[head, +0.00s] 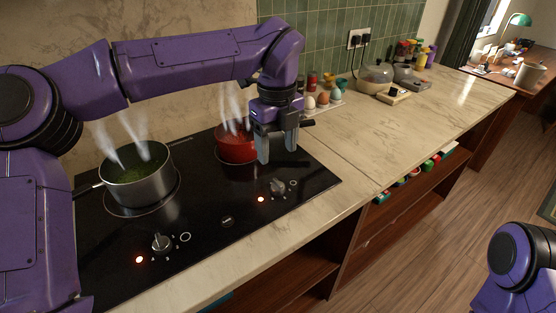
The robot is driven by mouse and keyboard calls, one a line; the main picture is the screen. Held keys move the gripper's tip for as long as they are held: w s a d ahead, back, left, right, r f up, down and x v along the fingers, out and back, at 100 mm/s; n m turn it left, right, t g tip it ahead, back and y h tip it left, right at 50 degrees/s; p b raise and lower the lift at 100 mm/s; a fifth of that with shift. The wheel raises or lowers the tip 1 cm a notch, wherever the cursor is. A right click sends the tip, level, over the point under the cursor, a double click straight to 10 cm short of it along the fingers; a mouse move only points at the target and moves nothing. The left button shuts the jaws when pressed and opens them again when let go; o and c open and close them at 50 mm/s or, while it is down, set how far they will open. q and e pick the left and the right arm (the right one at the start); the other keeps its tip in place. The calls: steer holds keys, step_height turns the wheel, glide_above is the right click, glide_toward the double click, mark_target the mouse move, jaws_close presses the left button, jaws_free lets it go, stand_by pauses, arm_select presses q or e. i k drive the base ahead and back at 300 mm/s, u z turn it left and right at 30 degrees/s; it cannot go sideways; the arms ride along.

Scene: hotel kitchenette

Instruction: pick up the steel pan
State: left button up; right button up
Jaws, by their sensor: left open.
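The steel pan (150,188) stands upright on the left burner of the black cooktop, with green contents inside and steam rising from it. Its thin handle (88,188) points to the left, partly near my arm. My left gripper (277,153) hangs over the right part of the cooktop with its fingers pointing down, open, and nothing shows between them. It is well to the right of the steel pan and apart from it. My right gripper is out of the picture; only part of my right arm shows at the lower right.
A red pot (232,150) steams on the other burner, right behind and left of my left gripper. Knobs (162,243) and lit red lights are on the cooktop's (215,210) front. The counter (390,135) to the right is clear.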

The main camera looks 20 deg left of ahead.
mark_target(140, 173)
steer(key=k, duration=1.5)
